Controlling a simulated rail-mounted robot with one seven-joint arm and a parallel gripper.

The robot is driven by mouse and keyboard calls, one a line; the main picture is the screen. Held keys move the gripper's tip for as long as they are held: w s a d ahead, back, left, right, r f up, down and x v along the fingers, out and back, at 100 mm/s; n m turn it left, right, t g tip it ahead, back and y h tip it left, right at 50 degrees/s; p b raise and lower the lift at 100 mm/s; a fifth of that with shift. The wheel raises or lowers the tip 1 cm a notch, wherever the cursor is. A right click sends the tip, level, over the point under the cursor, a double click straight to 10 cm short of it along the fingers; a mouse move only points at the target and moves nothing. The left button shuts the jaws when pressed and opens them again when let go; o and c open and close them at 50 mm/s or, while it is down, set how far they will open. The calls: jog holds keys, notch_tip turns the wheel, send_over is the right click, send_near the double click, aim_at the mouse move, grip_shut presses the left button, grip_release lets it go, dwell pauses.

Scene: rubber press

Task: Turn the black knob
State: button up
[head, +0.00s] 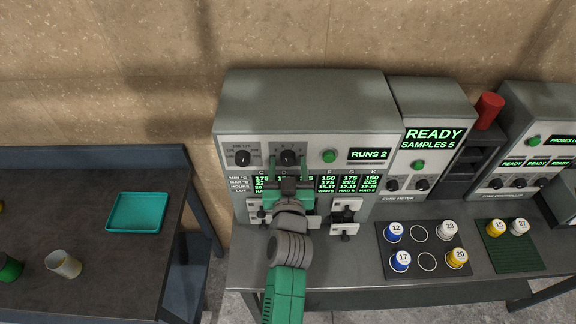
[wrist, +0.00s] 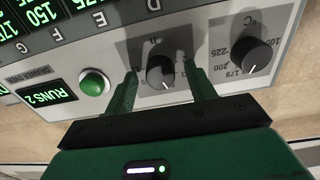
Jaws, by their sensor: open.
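In the wrist view my gripper (wrist: 160,70) is open, with one green finger on each side of this knob. I cannot tell whether the fingers touch it. A second black knob (head: 243,158) with a temperature scale is to its left, and it shows at the right in the wrist view (wrist: 251,55), outside the fingers.
A green button (head: 329,156) and a RUNS 2 display (head: 369,154) are right of the knob. A dark mat (head: 385,266) with several capped cups lies in front.

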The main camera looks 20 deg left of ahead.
jog(key=c, duration=1)
jog(key=shift+m, duration=0.3)
jog(key=m, duration=0.3)
jog(key=shift+m, duration=0.3)
jog(key=shift+r+m, duration=0.1)
jog(key=shift+m, duration=1.6)
jog(key=shift+p, duration=0.3)
jog(key=o, duration=1)
